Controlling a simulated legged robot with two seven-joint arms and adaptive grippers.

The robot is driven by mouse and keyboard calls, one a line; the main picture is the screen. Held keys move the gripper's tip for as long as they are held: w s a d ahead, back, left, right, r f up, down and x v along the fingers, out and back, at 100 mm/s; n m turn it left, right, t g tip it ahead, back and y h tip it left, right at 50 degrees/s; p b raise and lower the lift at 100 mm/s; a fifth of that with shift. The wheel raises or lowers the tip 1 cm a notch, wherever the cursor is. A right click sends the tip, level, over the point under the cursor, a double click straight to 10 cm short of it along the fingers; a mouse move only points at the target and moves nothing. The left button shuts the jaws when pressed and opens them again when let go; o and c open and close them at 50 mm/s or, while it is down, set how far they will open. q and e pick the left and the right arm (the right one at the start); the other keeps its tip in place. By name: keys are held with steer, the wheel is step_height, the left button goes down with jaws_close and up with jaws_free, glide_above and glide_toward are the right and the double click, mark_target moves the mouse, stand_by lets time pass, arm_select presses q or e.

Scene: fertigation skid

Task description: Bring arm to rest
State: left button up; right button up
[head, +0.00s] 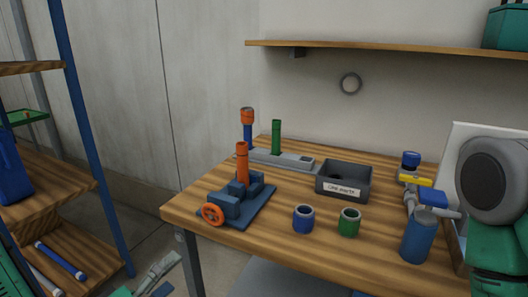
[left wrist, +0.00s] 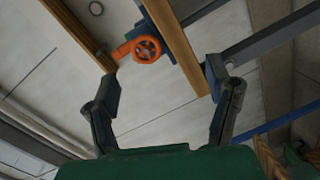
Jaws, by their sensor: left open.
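My left gripper (head: 163,274) is low at the bottom left of the head view, beside and below the table's left edge. It also shows in the left wrist view (left wrist: 162,82), where its two fingers are wide apart with nothing between them. Beyond the fingers, that view shows the table edge from below and the orange handwheel (left wrist: 147,49). A green and grey arm part of mine (head: 495,190) fills the right edge of the head view. My right gripper is not in view.
The wooden table (head: 275,236) bears a blue vise-like fixture (head: 230,208) with an orange handwheel, a grey base (head: 300,160), a dark bin (head: 343,182), a blue ring (head: 303,219), a green ring (head: 349,222) and a blue cylinder (head: 417,236). A shelf rack (head: 50,215) stands left.

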arm_select(q)
steer(key=s+d+f+m+g, duration=0.2)
steer(key=s+f+m+g, duration=0.25)
steer(key=f, duration=0.65)
steer(key=s+a+f+m+g+y, duration=0.3)
steer(key=s+a+f+g, duration=0.1)
steer(key=s, duration=0.4)
steer(key=s+a+f+m+g+y, duration=0.3)
steer(key=s+a+f+g, duration=0.2)
steer(key=s+f, duration=0.3)
steer(key=shift+s+f+g, duration=0.35)
steer(key=shift+f+g, duration=0.2)
steer(key=shift+g, duration=0.2)
